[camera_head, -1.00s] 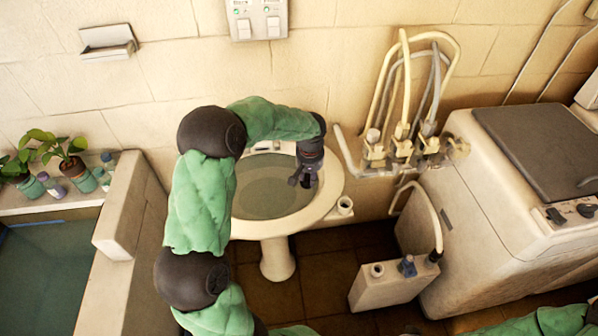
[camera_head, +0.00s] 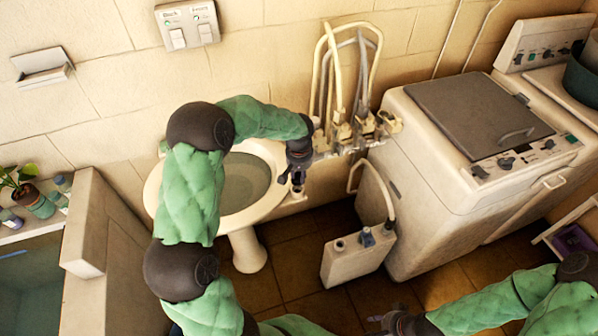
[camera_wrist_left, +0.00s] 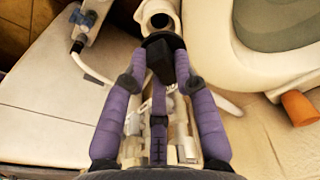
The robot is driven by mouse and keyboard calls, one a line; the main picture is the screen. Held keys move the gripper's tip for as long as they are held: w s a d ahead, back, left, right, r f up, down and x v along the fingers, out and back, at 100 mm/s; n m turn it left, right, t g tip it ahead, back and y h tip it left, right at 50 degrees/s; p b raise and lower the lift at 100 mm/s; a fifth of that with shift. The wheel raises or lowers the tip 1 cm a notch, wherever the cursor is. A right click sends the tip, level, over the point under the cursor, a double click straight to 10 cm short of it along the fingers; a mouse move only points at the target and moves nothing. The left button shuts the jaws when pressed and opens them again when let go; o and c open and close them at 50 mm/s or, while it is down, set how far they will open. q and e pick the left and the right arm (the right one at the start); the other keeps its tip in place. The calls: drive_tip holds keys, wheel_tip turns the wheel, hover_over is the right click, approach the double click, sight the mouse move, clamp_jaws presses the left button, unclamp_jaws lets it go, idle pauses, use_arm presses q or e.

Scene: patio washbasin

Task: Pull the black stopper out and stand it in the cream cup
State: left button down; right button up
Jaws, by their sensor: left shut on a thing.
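My left gripper (camera_head: 296,180) is at the right rim of the cream washbasin (camera_head: 262,213), shut on the black stopper. In the left wrist view the black stopper (camera_wrist_left: 160,60) is between the fingertips of my left gripper (camera_wrist_left: 160,75), clear of the basin (camera_wrist_left: 205,50). The cream cup (camera_wrist_left: 156,14) shows its round opening just beyond the stopper. In the head view the cup (camera_head: 299,194) is largely hidden by the gripper. Whether stopper and cup touch cannot be told. My right gripper (camera_head: 388,321) is low in the head view, its jaws unclear.
Taps with looped hoses (camera_head: 345,130) are on the wall right of the basin. A cream canister (camera_head: 350,262) stands on the floor beside a washing machine (camera_head: 440,190). An orange cylinder (camera_wrist_left: 298,108) shows near the basin in the wrist view.

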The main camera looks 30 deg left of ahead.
sight(299, 176)
use_arm(q)
drive_tip(key=shift+f+b, duration=0.85)
drive_tip(key=shift+f, duration=0.95)
drive_tip(key=shift+b, duration=0.3)
drive_tip(key=shift+f+b, duration=0.45)
drive_tip(key=shift+f, duration=0.15)
idle(0.3)
drive_tip(key=c, duration=1.2)
unclamp_jaws()
drive_tip(key=shift+c, duration=0.2)
drive_tip(key=shift+r, duration=0.15)
drive_tip(key=shift+s+d+r+p, duration=0.1)
drive_tip(key=shift+s+r+p, duration=0.1)
drive_tip(key=shift+r+p, duration=1.25)
drive_tip(key=shift+s+d+r+p, duration=0.15)
drive_tip(key=shift+r+p, duration=0.5)
drive_tip(key=shift+r, duration=1.5)
drive_tip(key=shift+s+d+r+p, duration=0.1)
drive_tip(key=shift+s+r+p, duration=0.15)
drive_tip(key=shift+r+p, duration=1.2)
drive_tip(key=shift+r+b, duration=0.3)
drive_tip(key=shift+b, duration=0.15)
